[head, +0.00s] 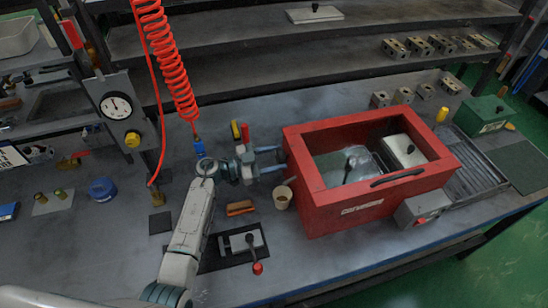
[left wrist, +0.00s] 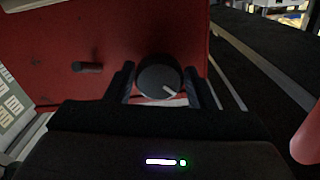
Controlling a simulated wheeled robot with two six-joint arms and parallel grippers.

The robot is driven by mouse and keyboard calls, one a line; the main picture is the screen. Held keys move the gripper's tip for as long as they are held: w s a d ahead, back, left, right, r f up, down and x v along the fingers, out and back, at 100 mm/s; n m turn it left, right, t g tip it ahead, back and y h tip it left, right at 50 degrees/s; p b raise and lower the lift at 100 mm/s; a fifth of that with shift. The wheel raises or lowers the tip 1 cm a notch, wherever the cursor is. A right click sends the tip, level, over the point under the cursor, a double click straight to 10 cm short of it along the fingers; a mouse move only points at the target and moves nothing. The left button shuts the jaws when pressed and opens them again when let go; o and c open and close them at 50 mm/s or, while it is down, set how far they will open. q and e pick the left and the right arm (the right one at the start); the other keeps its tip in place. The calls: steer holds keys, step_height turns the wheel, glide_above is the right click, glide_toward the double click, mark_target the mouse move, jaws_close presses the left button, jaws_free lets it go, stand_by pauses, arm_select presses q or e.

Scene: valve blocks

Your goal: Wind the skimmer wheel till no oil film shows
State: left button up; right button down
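The red open-topped box (head: 330,205) stands on the bench right of centre, with a black handle on its front. Inside are a pale block (head: 403,151) and a grey area (head: 345,168); I cannot make out an oil film. My left gripper (head: 281,158) is level at the box's left side. In the left wrist view, a round black knob (left wrist: 158,78) with a white mark sits on the red wall, between the fingers of my left gripper (left wrist: 162,88). My right gripper is not in view.
A small cup (head: 283,198) stands close below my left gripper, beside the box. A lever valve (head: 247,243) with a red knob lies in front. A red coiled hose (head: 170,60) hangs behind my arm. A short dark peg (left wrist: 87,67) sticks out of the red wall.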

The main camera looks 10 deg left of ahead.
arm_select(q)
steer(key=c, duration=0.5)
steer(key=shift+w+m+b, duration=0.1)
steer(key=shift+m+b, duration=0.75)
steer(key=shift+m, duration=2.55)
steer(key=shift+r, duration=0.1)
steer(key=o, duration=1)
steer(key=shift+c, duration=0.2)
